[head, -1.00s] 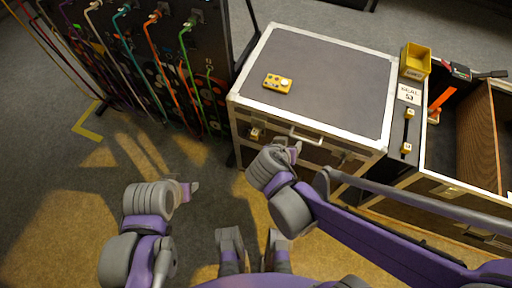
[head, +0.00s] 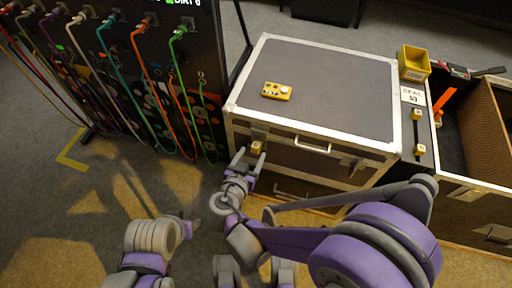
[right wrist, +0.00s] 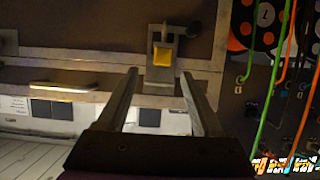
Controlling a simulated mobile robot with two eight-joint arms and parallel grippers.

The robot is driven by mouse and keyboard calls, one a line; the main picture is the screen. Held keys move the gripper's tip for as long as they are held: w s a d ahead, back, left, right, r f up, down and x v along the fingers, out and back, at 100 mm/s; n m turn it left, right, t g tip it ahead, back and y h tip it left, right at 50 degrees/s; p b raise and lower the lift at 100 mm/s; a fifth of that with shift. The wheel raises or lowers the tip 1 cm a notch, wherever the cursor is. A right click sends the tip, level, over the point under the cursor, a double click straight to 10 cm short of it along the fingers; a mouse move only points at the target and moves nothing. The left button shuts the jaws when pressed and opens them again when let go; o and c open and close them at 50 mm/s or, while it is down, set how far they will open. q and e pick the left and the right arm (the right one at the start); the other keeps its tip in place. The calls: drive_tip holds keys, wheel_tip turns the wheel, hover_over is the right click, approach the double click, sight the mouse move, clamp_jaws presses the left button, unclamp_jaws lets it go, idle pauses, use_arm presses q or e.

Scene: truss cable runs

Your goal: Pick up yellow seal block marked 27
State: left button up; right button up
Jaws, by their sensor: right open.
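A small yellow block (head: 256,147) sits at the latch on the front of the grey-topped case. It also shows in the right wrist view as a yellow square (right wrist: 163,57) under the metal latch. No number is legible on it. My right gripper (head: 250,156) is open at the case front, its fingers pointing at this block. In the right wrist view the block lies beyond and between the two open fingertips (right wrist: 158,75), with nothing held. My left gripper (head: 190,226) is low over the floor, away from the case; its jaw opening is unclear.
A yellow device with buttons (head: 276,91) lies on the case top (head: 330,85). A yellow bin (head: 413,64), a SEAL label (head: 412,96) and small yellow blocks (head: 416,114) are at the right, beside an open case (head: 460,190). A cable panel (head: 150,80) stands at the left.

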sight(255, 148)
drive_tip(key=b+x, duration=0.1)
drive_tip(key=x, duration=0.4)
drive_tip(key=shift+a+f, duration=0.15)
drive_tip(key=shift+s, duration=0.1)
clamp_jaws()
